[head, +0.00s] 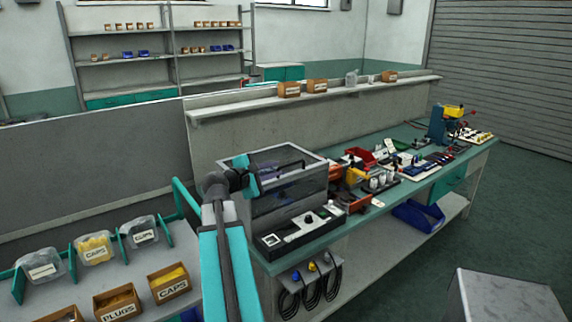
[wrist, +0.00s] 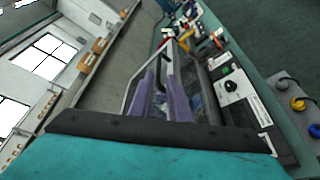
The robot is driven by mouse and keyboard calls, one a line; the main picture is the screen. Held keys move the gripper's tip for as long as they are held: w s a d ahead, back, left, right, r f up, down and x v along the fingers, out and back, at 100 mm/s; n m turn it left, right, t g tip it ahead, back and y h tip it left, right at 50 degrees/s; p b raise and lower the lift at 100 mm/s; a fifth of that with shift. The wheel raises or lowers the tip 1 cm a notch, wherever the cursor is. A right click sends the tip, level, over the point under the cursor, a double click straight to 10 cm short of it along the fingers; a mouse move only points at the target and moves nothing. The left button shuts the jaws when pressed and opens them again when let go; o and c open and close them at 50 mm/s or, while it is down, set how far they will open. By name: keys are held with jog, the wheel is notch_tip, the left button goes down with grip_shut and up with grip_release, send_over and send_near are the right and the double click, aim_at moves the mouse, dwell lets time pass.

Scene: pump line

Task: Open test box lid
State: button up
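The test box (head: 287,196) is a grey box with a pale-framed, see-through lid (head: 297,157) on the near end of the green bench. The lid looks down. In the wrist view, the lid's frame (wrist: 133,92) runs beside my fingers, and a dark bar-like handle (wrist: 164,70) shows between their tips. My gripper (head: 272,169) reaches over the box from the left. Its two purple fingers (wrist: 162,88) stand apart with a gap between them. I cannot tell whether they touch the handle. My arm hides the box's left side in the head view.
A control panel (head: 300,229) with a dark knob sits in front of the box. Red and orange parts (head: 345,172) stand close to its right. A grey shelf (head: 310,95) runs behind. Bins of caps and plugs (head: 117,302) stand at the lower left.

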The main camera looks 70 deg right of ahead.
aim_at(291, 164)
jog(key=shift+w, duration=0.2)
jog(key=p+x, duration=0.2)
jog(key=x, duration=1.1)
jog(key=shift+s+d+f+p, duration=0.1)
jog(key=shift+d+f+p, duration=0.05)
jog(key=shift+d+p, duration=0.15)
grip_shut()
